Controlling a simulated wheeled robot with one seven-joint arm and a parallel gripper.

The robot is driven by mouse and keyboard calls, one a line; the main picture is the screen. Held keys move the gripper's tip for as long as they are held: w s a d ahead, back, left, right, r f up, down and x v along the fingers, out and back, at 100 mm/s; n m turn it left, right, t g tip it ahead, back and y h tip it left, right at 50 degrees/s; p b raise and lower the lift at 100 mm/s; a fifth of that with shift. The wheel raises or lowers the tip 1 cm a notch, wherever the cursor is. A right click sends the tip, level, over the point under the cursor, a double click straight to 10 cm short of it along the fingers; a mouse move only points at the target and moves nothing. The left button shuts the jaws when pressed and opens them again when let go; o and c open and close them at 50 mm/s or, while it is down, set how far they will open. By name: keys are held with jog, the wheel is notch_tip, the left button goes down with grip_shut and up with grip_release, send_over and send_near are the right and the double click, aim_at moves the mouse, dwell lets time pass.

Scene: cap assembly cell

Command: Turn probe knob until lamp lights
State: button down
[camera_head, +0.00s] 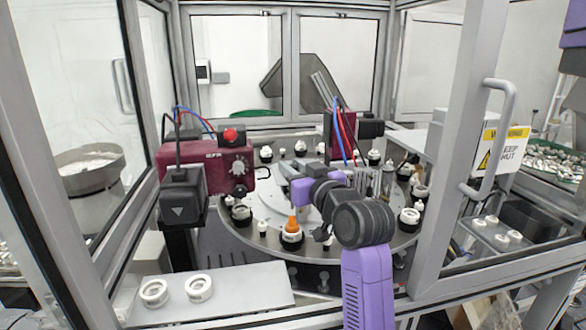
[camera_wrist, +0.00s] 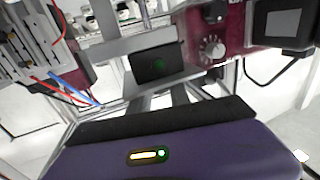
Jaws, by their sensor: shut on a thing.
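A dark red unit (camera_head: 205,165) stands at the left behind the turntable. Its front carries a white dial-like knob (camera_head: 238,167) with a ridged rim, which also shows in the wrist view (camera_wrist: 212,47). A red dome (camera_head: 230,136) sits on top; I cannot tell whether it is a lamp or a button, or whether it is lit. My gripper (camera_head: 286,171) is over the turntable, to the right of the knob and apart from it. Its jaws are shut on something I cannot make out. In the wrist view my purple hand fills the bottom.
The round turntable (camera_head: 270,245) carries several black-and-white parts and one orange-topped part (camera_head: 291,226). A second red unit (camera_head: 345,130) with blue hoses is behind. A pale plate with white rings (camera_head: 245,287) lies in front.

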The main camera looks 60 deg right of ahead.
dwell(0.5)
jog(key=c, duration=1.2)
grip_release()
